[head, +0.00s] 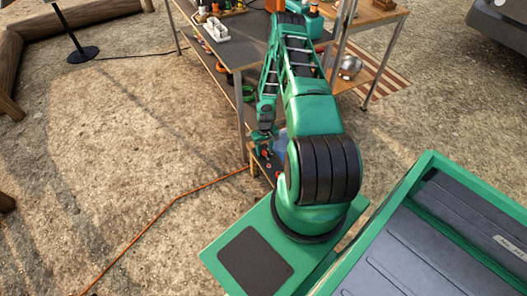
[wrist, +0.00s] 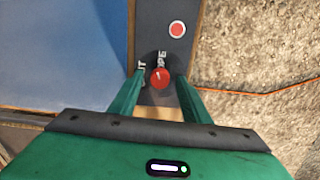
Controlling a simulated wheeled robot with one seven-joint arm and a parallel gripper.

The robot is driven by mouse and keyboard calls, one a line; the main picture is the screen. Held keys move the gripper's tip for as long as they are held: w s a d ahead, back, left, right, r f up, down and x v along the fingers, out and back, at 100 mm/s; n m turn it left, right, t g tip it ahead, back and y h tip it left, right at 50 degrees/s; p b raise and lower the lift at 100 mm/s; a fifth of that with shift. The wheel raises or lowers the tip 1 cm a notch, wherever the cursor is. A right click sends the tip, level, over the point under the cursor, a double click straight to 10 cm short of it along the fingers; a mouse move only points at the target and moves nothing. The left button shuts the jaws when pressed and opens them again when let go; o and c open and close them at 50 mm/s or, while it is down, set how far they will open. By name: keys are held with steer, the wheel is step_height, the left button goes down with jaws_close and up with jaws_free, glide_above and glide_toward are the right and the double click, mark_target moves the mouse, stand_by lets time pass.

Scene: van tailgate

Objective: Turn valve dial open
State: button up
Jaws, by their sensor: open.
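The valve dial (wrist: 160,77) is a round red knob on a dark panel (wrist: 150,40). Letters beside it read partly as "OPE" and "UT"; the rest is hidden. My gripper (wrist: 159,80) is open, with one green finger on each side of the dial. I cannot tell whether the fingers touch it. A red button (wrist: 176,30) with a pale ring sits on the panel beyond the dial. In the head view my gripper (head: 263,143) points down by the table's near end, and the dial is too small to make out surely.
A blue surface (wrist: 60,50) lies left of the panel in the wrist view. In the head view a metal-legged table (head: 245,50) holds small items, and a shelf with a bowl (head: 350,67) stands to its right. An orange cord (head: 175,202) crosses the open gravel at left.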

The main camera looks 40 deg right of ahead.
mark_target(264, 152)
steer(key=shift+f, duration=0.15)
steer(key=shift+c, duration=0.3)
steer(key=c, duration=1)
steer(key=shift+o, duration=0.2)
steer(key=shift+m, duration=2.1)
steer(key=o, duration=1)
step_height(264, 152, up, 11)
steer(key=shift+w+f, duration=0.1)
